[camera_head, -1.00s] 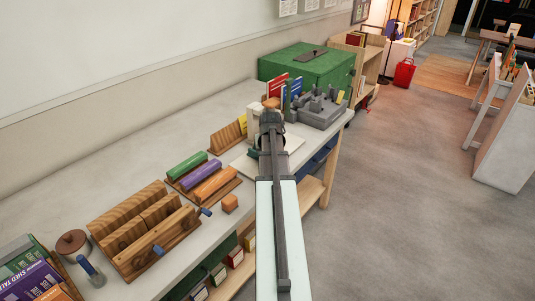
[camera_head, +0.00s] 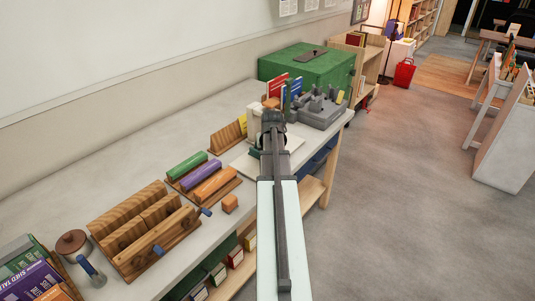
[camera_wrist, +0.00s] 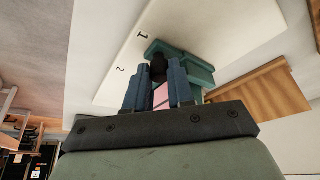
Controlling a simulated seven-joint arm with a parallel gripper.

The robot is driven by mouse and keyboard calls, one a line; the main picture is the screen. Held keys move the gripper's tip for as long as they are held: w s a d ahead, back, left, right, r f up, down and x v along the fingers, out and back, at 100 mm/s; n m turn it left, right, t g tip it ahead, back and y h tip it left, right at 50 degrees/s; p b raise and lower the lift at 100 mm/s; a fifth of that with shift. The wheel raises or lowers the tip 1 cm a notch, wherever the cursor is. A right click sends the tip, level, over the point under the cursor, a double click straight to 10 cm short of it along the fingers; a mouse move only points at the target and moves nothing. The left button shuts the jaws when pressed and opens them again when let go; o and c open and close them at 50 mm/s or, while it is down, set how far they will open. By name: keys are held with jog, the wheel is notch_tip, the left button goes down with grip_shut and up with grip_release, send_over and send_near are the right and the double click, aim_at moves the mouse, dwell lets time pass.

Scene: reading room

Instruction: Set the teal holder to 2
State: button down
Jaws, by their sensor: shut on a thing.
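The teal holder (camera_wrist: 199,72) sits on a white board (camera_wrist: 112,82) marked 1 and 2 in the wrist view. The 1 is beside its upper left part; the 2 is farther left and lower. My gripper (camera_wrist: 160,78) has its two blue fingers on either side of a dark knob-like part and a pink piece at the holder, and is shut on the holder. The fingers hide part of it. In the head view my arm covers most of the holder; a little teal (camera_head: 256,153) shows beside it.
A wooden block (camera_wrist: 250,88) stands close right of the holder in the wrist view. In the head view, a grey device (camera_head: 318,108) and green box (camera_head: 305,68) are behind.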

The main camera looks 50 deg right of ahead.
jog(key=d, duration=0.6)
jog(key=shift+w, duration=0.15)
jog(key=shift+d, duration=0.4)
jog(key=c, duration=1.3)
grip_release()
jog(key=shift+o, duration=0.2)
jog(key=shift+s+a+r, duration=0.15)
jog(key=shift+s+r, duration=0.1)
jog(key=shift+r, duration=0.2)
jog(key=v, duration=1.3)
